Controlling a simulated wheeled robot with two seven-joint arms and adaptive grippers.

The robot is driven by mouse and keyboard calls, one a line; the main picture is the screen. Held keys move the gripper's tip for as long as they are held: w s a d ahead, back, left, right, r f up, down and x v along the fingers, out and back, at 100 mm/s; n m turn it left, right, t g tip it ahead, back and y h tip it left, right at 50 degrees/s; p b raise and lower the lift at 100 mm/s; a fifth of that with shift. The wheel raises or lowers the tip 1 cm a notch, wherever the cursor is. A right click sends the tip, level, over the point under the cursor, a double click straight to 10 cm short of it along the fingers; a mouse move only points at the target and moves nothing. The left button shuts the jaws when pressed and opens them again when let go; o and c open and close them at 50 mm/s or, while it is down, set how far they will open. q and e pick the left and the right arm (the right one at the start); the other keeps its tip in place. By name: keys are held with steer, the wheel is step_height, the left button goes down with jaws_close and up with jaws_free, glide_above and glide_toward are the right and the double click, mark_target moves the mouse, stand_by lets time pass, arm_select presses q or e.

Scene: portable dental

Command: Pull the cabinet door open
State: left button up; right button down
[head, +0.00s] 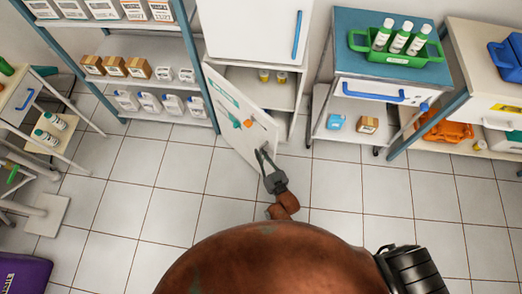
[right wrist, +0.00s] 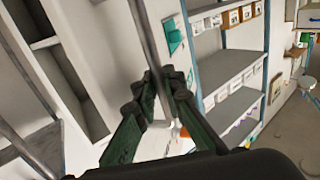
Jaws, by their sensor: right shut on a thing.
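The white cabinet (head: 252,35) stands at the back middle of the head view. Its lower door (head: 226,108) stands open, swung out to the left, with teal and orange marks on its face. The inner shelf shows. My right gripper (head: 265,158) is at the door's free edge. In the right wrist view, the fingertips of my right gripper (right wrist: 158,82) are closed around a grey bar handle (right wrist: 146,38) on the door. The handle is mostly hidden in the head view. My left gripper is not in view.
Small yellow-labelled jars (head: 264,76) stand inside the cabinet. A blue-framed shelf rack (head: 150,88) with boxes and bottles is behind the door at left. A blue-topped cart (head: 384,66) with a green caddy (head: 396,58) stands at right. The tiled floor (head: 345,190) in front is clear.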

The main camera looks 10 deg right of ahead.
steer(key=shift+s+a+f, duration=0.1)
stand_by(0.3)
steer(key=c, duration=2.3)
jaws_free()
steer(key=v, duration=1.2)
